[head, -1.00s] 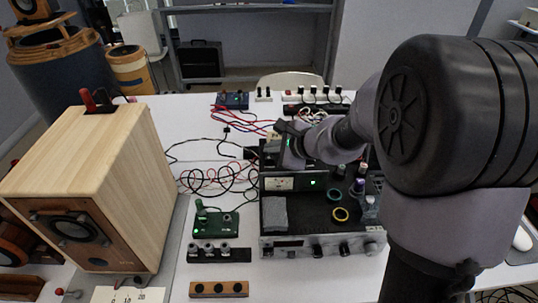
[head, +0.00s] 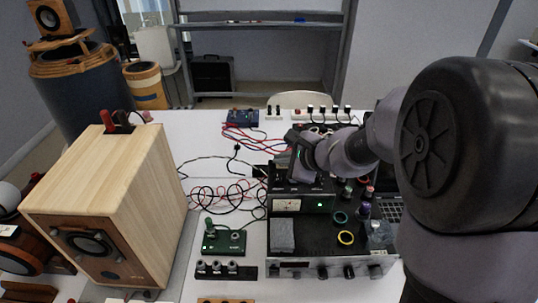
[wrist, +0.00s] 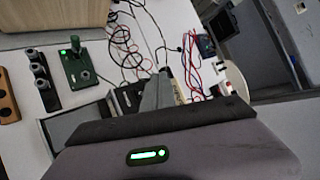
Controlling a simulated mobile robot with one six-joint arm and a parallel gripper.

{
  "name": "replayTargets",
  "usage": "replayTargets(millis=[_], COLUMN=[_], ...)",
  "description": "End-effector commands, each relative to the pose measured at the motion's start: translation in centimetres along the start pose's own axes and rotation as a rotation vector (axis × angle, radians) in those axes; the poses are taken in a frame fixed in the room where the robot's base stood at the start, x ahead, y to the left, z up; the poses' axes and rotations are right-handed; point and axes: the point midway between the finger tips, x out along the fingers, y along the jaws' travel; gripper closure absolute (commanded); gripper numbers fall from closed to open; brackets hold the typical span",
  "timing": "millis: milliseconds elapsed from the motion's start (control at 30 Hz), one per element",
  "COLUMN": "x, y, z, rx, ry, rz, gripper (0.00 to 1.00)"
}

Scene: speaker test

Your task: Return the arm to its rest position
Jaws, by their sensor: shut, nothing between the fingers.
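My arm comes in from the right in the head view. My gripper (head: 287,178) hangs over the back left of the black-topped amplifier (head: 290,252), with a small green light on its wrist. The fingers are dark and hard to make out in the head view. In the wrist view the grey fingers of my gripper (wrist: 158,92) show close together beyond the wrist housing, shut with nothing between them. The wooden speaker box (head: 110,190) stands to the left, apart from my gripper.
A green switch board (head: 224,243) and a black terminal strip (head: 225,271) lie between speaker and amplifier. Loose cables (head: 225,195) cover the table behind them. A power strip (head: 325,114) lies at the back.

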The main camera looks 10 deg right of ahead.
Motion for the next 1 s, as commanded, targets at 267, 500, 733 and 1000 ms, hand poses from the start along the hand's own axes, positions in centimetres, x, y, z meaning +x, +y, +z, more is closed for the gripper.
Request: replayTargets(millis=[267, 500, 733, 1000], x=[-7.2, -20.1, -23.0, -23.0], y=[4.0, 16.2, 18.4, 18.3], z=[8.2, 9.4, 6.8, 6.9], rx=[-0.424, -1.231, -1.423, -1.421], ry=[-0.096, -0.036, 0.054, 0.054], rz=[0.093, 0.334, 0.406, 0.405], gripper=[1.0, 1.0, 1.0, 1.0])
